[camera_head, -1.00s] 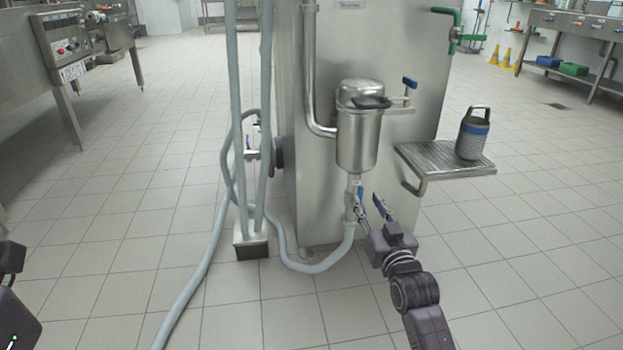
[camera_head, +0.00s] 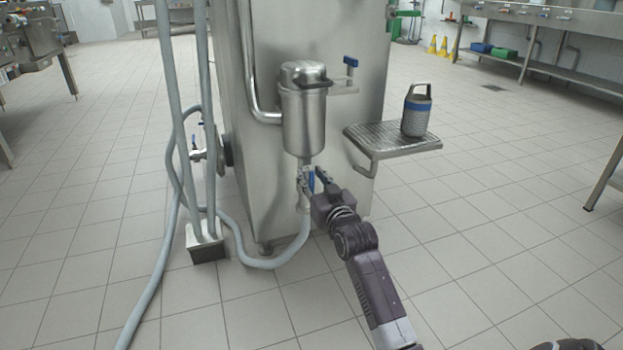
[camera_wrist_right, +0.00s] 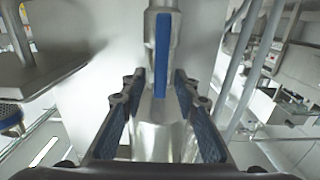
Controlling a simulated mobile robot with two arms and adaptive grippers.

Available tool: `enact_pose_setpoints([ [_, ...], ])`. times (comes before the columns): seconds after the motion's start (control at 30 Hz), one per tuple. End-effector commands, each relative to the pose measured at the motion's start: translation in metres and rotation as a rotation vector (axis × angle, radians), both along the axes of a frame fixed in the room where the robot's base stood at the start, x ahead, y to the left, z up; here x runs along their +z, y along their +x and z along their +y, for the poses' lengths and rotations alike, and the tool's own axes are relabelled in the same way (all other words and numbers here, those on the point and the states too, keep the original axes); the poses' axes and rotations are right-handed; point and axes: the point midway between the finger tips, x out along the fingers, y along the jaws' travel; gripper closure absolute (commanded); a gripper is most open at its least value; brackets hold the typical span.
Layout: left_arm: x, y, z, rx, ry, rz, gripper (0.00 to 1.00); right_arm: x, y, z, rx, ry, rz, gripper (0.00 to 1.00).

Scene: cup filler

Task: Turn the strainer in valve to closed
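The strainer (camera_head: 303,120) is a steel canister with a domed lid on the front of the steel cabinet. Under it is a valve with a blue lever (camera_wrist_right: 162,55), which points up and down in the right wrist view. My right gripper (camera_wrist_right: 160,90) is open, with one blue-padded finger on each side of the valve body and lever. I see gaps on both sides, so the fingers do not look closed on it. In the head view the right gripper (camera_head: 313,180) is at this valve and partly hides it.
Grey hoses (camera_head: 181,200) run down left of the cabinet (camera_head: 350,120). Another blue-handled valve (camera_head: 350,64) sits right of the strainer. The floor around is open.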

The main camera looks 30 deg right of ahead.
Motion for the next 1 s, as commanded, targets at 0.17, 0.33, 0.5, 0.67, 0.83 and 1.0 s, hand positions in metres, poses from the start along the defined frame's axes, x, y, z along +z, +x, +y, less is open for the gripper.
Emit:
enact_pose_setpoints([
  [0.17,0.000,0.000,0.000,0.000,0.000,0.000,0.60,0.000,0.000,0.000,0.000,0.000,0.000,0.82],
  [0.33,0.000,0.000,0.000,0.000,0.000,-0.001,0.60,0.000,0.000,0.000,0.000,0.000,0.000,1.00],
  [0.5,0.000,0.000,0.000,-0.001,0.000,-0.001,0.60,0.000,0.000,0.000,0.000,0.000,0.000,1.00],
  [0.67,0.000,0.000,0.000,-0.001,0.000,-0.001,0.60,0.000,0.000,0.000,0.000,0.000,0.000,1.00],
  [0.83,0.003,-0.001,0.000,-0.001,-0.001,-0.003,0.60,0.001,0.000,0.001,0.000,-0.011,0.004,1.00],
  [1.0,-0.001,0.014,0.001,0.000,-0.001,0.045,0.60,0.003,0.001,0.004,0.000,-0.061,0.017,1.00],
])
